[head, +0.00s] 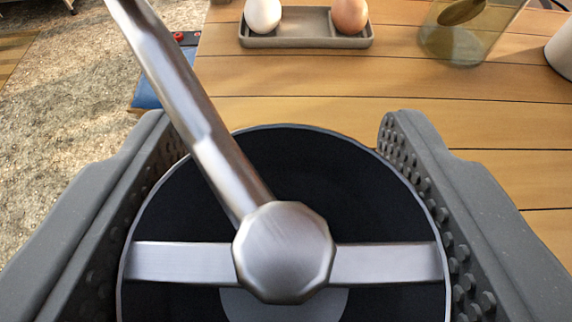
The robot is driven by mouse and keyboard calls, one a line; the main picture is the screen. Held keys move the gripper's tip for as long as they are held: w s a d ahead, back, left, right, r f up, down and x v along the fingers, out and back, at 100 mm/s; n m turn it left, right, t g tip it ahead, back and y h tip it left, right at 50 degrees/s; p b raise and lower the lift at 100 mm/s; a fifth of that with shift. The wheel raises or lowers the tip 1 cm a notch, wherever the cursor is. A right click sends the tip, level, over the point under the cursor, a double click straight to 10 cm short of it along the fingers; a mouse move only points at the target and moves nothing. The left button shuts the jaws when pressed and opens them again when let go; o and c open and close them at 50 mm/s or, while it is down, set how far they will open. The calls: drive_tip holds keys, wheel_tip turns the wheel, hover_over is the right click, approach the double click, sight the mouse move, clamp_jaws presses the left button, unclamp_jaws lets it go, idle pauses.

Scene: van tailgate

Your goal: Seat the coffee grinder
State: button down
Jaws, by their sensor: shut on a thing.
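The coffee grinder (300,170) fills the lower middle of the head view, seen from above. It has a round dark open top, a metal crossbar, a faceted metal hub and a long crank arm pointing to the upper left. My gripper (285,190) is shut on the grinder, with one studded grey finger on each side of its body. The grinder's lower body and base are hidden beneath its top, so I cannot tell whether it touches anything below.
A wooden slatted table (310,85) lies beyond the grinder. A grey tray (305,42) holds a white egg (263,16) and a brown egg (350,15). A tinted glass container (463,35) and a white object (562,50) stand at right. Gravelly ground (70,110) shows left.

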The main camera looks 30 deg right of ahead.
drive_tip(key=shift+c, duration=2.2)
unclamp_jaws()
drive_tip(key=p+v, duration=0.2)
drive_tip(key=v, duration=1.1)
drive_tip(key=shift+s+a+r, duration=0.15)
drive_tip(key=shift+s+a, duration=0.05)
drive_tip(key=shift+s, duration=0.15)
drive_tip(key=w+a+r+n+t+y, duration=0.1)
drive_tip(key=w+a+r+n, duration=0.1)
drive_tip(key=a+r, duration=0.8)
drive_tip(key=w+a+r+n+t+y, duration=0.1)
drive_tip(key=w+a+r+t+y, duration=0.15)
drive_tip(key=a+r, duration=0.75)
drive_tip(key=s+a+r+n+y, duration=0.1)
drive_tip(key=s+a+r, duration=0.2)
drive_tip(key=r, duration=0.4)
drive_tip(key=s+a+r+n+y, duration=0.1)
drive_tip(key=s+a+r, duration=0.2)
drive_tip(key=r, duration=0.4)
drive_tip(key=s+a+r+n+y+p, duration=0.1)
drive_tip(key=s+a+r, duration=0.2)
drive_tip(key=a+r, duration=0.2)
drive_tip(key=shift+s+a+r+y, duration=0.2)
drive_tip(key=shift+a+r+y, duration=0.15)
drive_tip(key=shift+r, duration=0.55)
